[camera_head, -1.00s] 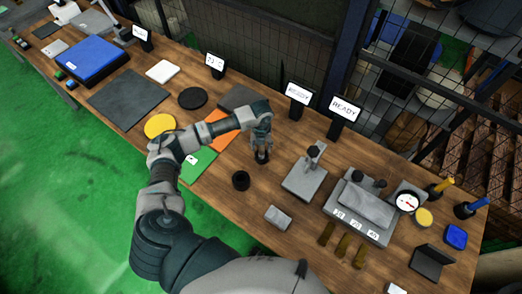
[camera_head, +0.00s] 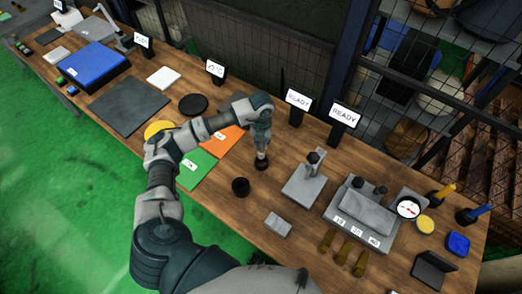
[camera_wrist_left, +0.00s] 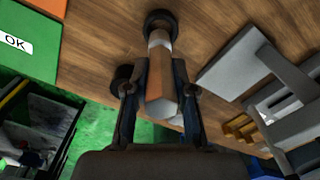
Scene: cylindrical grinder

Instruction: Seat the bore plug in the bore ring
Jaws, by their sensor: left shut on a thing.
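My left gripper (camera_head: 261,150) points down over the middle of the bench and is shut on the bore plug. In the left wrist view the plug (camera_wrist_left: 160,92) is a grey and copper-coloured cylinder between the two fingers (camera_wrist_left: 161,70). Its far, pale end points at a dark ring (camera_wrist_left: 160,19) on the wood. That ring also shows in the head view (camera_head: 261,165), right below the gripper. I cannot tell whether the plug's end is inside it. A second black ring (camera_head: 240,187) stands apart, nearer the front edge. My right gripper is out of view.
A grey clamp stand (camera_head: 304,187) and a grey block fixture with a dial (camera_head: 360,210) stand to the right. A small grey block (camera_head: 278,225) lies near the front edge. Green (camera_head: 196,170) and orange (camera_head: 224,141) mats lie to the left. Screens line the back.

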